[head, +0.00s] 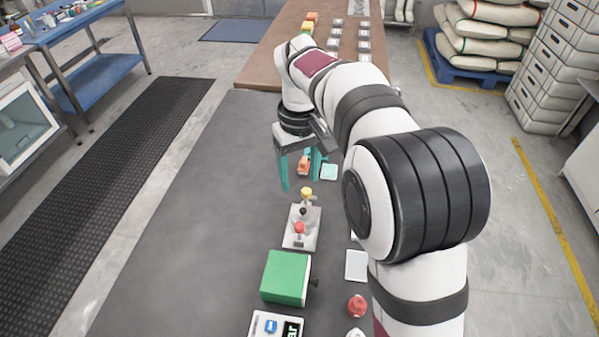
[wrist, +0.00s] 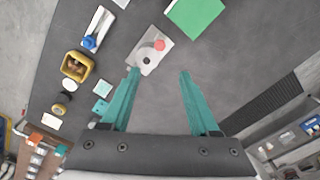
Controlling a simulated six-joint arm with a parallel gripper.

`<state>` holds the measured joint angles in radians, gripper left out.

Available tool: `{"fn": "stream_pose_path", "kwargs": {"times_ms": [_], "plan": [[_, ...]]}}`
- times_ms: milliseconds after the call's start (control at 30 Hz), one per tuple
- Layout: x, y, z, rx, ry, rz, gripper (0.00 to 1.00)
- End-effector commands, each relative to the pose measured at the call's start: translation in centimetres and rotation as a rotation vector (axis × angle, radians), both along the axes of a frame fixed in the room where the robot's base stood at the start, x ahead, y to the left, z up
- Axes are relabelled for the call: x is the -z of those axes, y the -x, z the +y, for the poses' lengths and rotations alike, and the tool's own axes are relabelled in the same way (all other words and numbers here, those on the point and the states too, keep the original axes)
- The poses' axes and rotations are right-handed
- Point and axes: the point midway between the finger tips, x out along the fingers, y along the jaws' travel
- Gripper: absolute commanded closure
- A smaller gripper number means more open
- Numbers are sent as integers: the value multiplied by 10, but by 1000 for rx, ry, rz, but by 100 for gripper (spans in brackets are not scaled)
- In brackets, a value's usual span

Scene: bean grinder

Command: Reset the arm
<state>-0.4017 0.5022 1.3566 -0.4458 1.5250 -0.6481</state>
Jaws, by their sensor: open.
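My gripper (head: 299,172) has two teal fingers. In the head view it hangs over the dark table (head: 200,250), beyond a white base plate with a red part. In the wrist view my gripper (wrist: 158,73) is open with nothing between its fingers. That plate (wrist: 150,52) lies on the table just ahead of the left fingertip in the wrist view. In the head view the plate (head: 290,240) carries a red part (head: 299,228) and a yellow-topped part (head: 306,193) shows at its far end. My arm hides part of the table's right side.
A green box (head: 286,277) stands nearer on the table, with a white device (head: 276,325) in front. A red item (head: 357,305) and a white pad (head: 356,265) lie to the right. A yellow container (wrist: 76,67) shows in the wrist view. The table's left part is clear.

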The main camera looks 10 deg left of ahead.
Motion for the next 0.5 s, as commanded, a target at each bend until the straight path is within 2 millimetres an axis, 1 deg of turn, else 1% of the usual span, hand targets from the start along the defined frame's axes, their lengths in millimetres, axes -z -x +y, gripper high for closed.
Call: {"fn": "stream_pose_path", "kwargs": {"times_ms": [167, 233, 267, 333, 367, 400, 467, 500], "plan": [[0, 0, 0, 0, 0, 0, 38], [-4, 5, -7, 26, -4, 1, 38], [-9, 12, -15, 60, -9, 3, 38], [-24, 42, -45, 194, -26, 12, 38], [-30, 61, -60, 273, -37, 18, 38], [-35, 91, -81, 387, -51, 27, 38], [-35, 138, -106, 559, -72, 44, 38], [-31, 168, -118, 666, -85, 53, 38]]}}
